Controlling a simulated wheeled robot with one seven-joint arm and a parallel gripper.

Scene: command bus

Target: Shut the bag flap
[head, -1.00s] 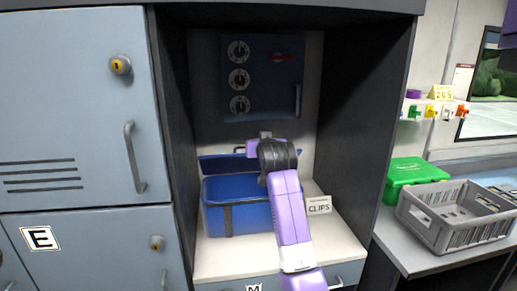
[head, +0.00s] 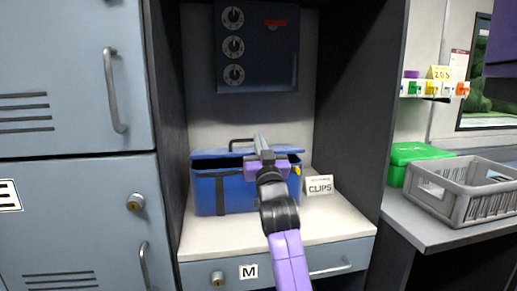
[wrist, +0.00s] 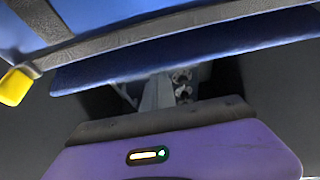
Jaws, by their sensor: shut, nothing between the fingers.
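The blue bag (head: 208,195) stands in the cabinet bay, with a dark strap down its front and a yellow piece (head: 297,170) at its right side. Its blue flap (head: 215,153) lies along the top rear, with a dark gap between it and the front wall, so it is not flush. My gripper (head: 259,142) is shut and empty, reaching over the bag's front edge with its fingertips near the flap. I cannot tell whether they touch it. The wrist view shows the blue bag wall with grey strap (wrist: 110,40) and the flap's edge (wrist: 180,55).
A black handle (head: 240,142) shows behind the flap. A CLIPS card (head: 319,186) stands right of the bag on the white shelf (head: 225,238). Dark side walls bound the bay. A dial panel (head: 257,50) is above. A grey crate (head: 465,205) and green box (head: 400,160) stand outside right.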

